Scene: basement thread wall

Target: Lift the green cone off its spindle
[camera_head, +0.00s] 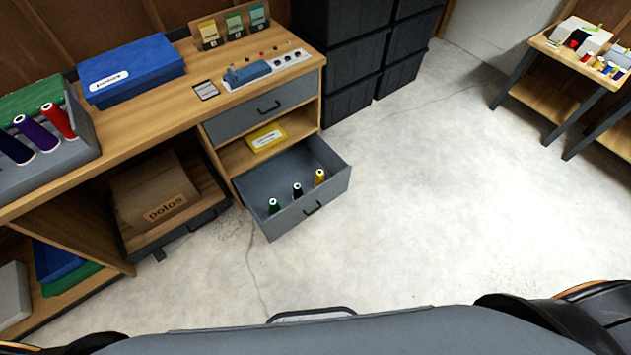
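A small green cone (273,206) stands upright in the open bottom drawer (262,227) of the wooden bench. It is the leftmost of three cones there, beside a black cone (297,191) and a yellow cone (320,177). A spindle under the green cone cannot be made out. Neither of my grippers shows. Only dark parts of my own arms and body show along the bottom edge, well apart from the drawer.
The bench (160,105) carries a blue box (130,70) and a grey rack (75,165) with blue, purple and red cones. Black crates (350,60) stand behind the drawer. A small table (545,45) stands far right. The floor (430,190) is clear.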

